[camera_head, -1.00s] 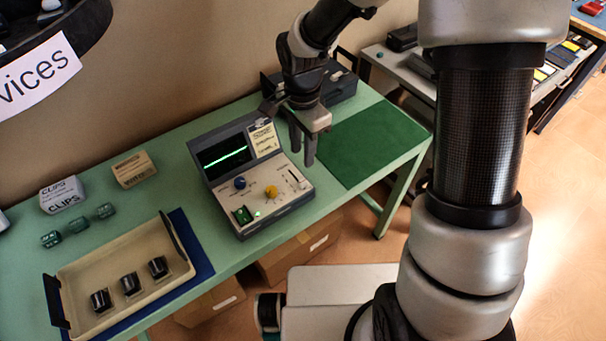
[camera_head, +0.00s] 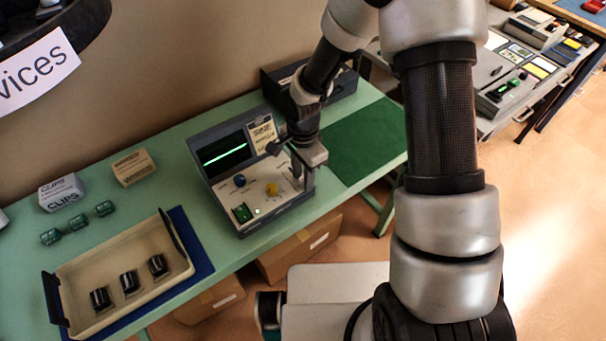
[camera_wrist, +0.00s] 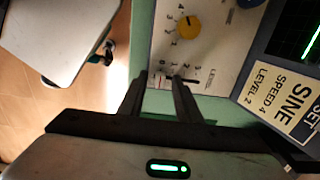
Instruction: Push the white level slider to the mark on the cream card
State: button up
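The grey device (camera_head: 262,218) with a pale panel stands on the green table. The cream card (camera_head: 263,132) is at its upper right; in the wrist view the card (camera_wrist: 283,98) reads SINE, SPEED 4, LEVEL 2. My gripper (camera_head: 302,182) is down at the panel's right side, hiding the slider in the head view. In the wrist view my gripper (camera_wrist: 158,84) is open, its fingers on either side of the small white slider (camera_wrist: 160,82). The slider is near the low-number end of its scale. Finger contact cannot be told.
A yellow knob (camera_head: 271,189), a blue knob (camera_head: 239,181) and a green switch (camera_head: 242,213) are on the same panel. The screen (camera_head: 223,156) shows a flat green line. A green mat (camera_head: 365,140) lies bare to the right; a tray (camera_head: 78,270) stands at left.

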grip_shut()
jog(key=shift+w, duration=0.1)
jog(key=w+a, duration=0.1)
jog(key=w+a+b, duration=0.1)
jog(key=w, duration=0.1)
jog(key=shift+w+a, duration=0.1)
jog(key=shift+a, duration=0.05)
jog(key=shift+o, duration=0.4)
grip_release()
notch_tip(320, 180, up, 18)
jog(key=shift+f, duration=0.25)
